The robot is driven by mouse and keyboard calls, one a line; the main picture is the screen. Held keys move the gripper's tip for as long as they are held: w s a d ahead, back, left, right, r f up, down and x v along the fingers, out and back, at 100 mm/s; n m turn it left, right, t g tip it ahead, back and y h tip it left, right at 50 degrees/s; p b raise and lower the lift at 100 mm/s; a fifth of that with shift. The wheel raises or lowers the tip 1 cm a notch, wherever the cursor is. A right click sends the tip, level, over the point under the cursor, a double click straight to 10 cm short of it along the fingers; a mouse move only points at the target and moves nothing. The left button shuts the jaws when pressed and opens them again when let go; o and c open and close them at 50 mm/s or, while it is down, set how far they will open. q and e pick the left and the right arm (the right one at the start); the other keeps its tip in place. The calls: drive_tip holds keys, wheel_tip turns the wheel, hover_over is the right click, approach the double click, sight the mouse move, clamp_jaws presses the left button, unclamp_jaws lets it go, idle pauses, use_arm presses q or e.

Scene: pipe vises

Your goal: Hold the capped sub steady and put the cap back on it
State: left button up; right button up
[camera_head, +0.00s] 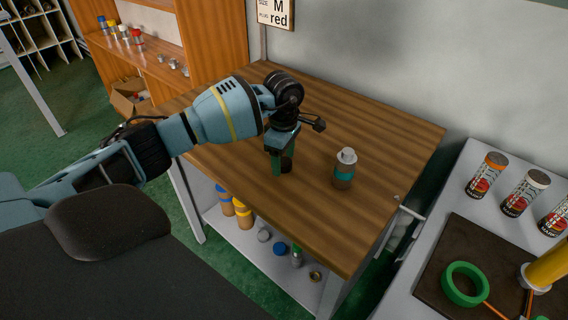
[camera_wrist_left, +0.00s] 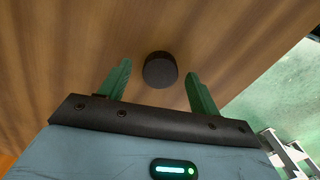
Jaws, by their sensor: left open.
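A short sub (camera_head: 344,172) with a grey top and a teal band stands upright on the wooden bench (camera_head: 370,125). A small dark round piece (camera_head: 287,164), which looks like the cap, is on the bench to its left. My left gripper (camera_head: 282,164) points down over this dark piece with its green fingers open. In the left wrist view the dark piece (camera_wrist_left: 160,70) lies between the open fingertips (camera_wrist_left: 158,68), with a gap on both sides. Its exact height against the fingertips is hard to tell. My right gripper is not in view.
A shelf below the bench (camera_head: 240,248) holds several bottles and caps. A grey side table (camera_head: 480,190) at right carries labelled cans and a green ring (camera_head: 464,284). A wooden shelf unit (camera_head: 150,65) stands behind. The bench around the sub is clear.

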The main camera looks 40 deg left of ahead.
sight(284, 161)
use_arm(q)
drive_tip(key=c, duration=1.1)
drive_tip(key=shift+o, duration=0.2)
drive_tip(key=shift+r, duration=0.1)
drive_tip(key=shift+r, duration=0.5)
wheel_tip(284, 161, up, 2)
drive_tip(key=shift+r, duration=0.1)
drive_tip(key=s+d, duration=0.2)
drive_tip(key=s, duration=0.5)
drive_tip(key=s+d+r, duration=0.1)
drive_tip(key=s+d, duration=0.1)
drive_tip(key=s, duration=0.6)
drive_tip(key=shift+s+r+b, duration=0.25)
drive_tip(key=shift+r+b, duration=0.05)
drive_tip(key=shift+b, duration=0.05)
drive_tip(key=shift+d, duration=0.1)
